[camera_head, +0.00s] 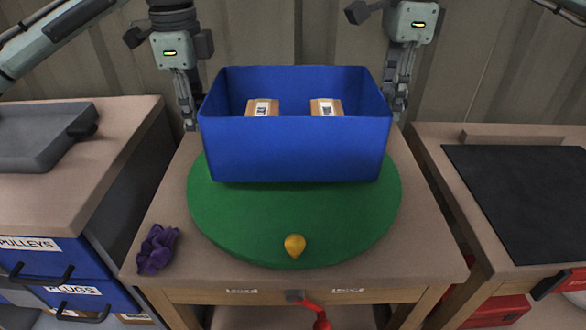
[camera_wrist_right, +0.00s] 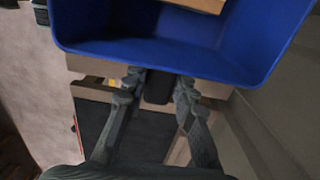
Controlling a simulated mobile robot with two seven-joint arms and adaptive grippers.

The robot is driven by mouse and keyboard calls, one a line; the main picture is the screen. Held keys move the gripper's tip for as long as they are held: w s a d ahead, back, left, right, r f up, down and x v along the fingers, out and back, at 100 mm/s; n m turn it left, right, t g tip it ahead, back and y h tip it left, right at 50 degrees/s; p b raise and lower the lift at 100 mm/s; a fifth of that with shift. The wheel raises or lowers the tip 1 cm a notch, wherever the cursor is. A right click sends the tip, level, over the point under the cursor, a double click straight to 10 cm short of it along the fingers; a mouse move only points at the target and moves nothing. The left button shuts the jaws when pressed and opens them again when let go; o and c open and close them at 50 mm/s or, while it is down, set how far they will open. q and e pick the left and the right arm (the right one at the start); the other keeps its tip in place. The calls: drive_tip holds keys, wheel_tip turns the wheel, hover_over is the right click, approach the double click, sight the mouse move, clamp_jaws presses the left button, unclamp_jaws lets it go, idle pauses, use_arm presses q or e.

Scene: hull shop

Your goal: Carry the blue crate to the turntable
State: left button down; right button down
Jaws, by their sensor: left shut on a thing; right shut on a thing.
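The blue crate (camera_head: 293,150) is upright over the back half of the round green turntable (camera_head: 235,235). Whether its base touches the turntable or hangs just above it, I cannot tell. Two brown cartons with white labels (camera_head: 263,107) are inside it. My left gripper (camera_head: 191,115) is shut on the crate's left side. My right gripper (camera_head: 398,102) is shut on its right side. The crate walls partly hide both sets of fingertips. In the right wrist view the fingers (camera_wrist_right: 158,86) meet the crate's wall (camera_wrist_right: 150,56).
The turntable lies on a wooden table (camera_head: 420,262). A yellow knob-like piece (camera_head: 294,245) is on its front part, and a purple cloth (camera_head: 158,249) lies at the table's front left. A grey tray (camera_head: 40,140) is on the left bench; a black mat (camera_head: 520,195) covers the right one.

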use_arm(q)
drive_tip(key=shift+f, duration=0.1)
use_arm(e)
drive_tip(key=shift+f, duration=0.1)
